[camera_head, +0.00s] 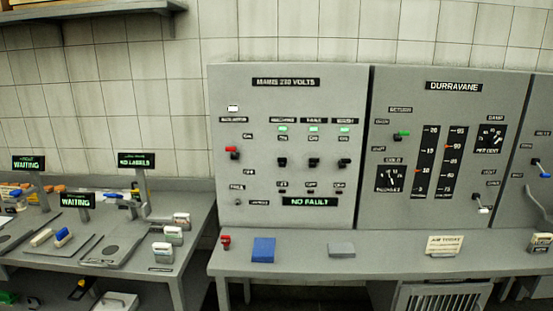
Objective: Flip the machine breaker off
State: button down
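The grey panel headed "MAINS 230 VOLTS" (334,90) stands upright at the back of the bench in the middle of the view. It carries a row of three black breaker switches: the left one (282,162), the middle one (313,162) and the right one (345,162). The label over the left one seems to read "MACHINES", but the small print is blurred. A green lamp (283,128) is lit above each black switch. A red switch (232,153) sits further left under a white lamp (232,108). My gripper is not in view.
A "NO FAULT" display (310,202) is low on the panel. The "DURRAVANE" panel (400,215) adjoins at right. The bench (385,262) in front holds a blue block (264,250), a grey block (341,249) and a small red item (226,242). A cluttered table (190,255) stands left.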

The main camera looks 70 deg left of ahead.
aim_at(282, 161)
jog(key=z, duration=0.15)
jog(key=k, duration=0.6)
jog(key=u, duration=2.25)
jog(key=i, duration=1)
jog(key=u, duration=0.05)
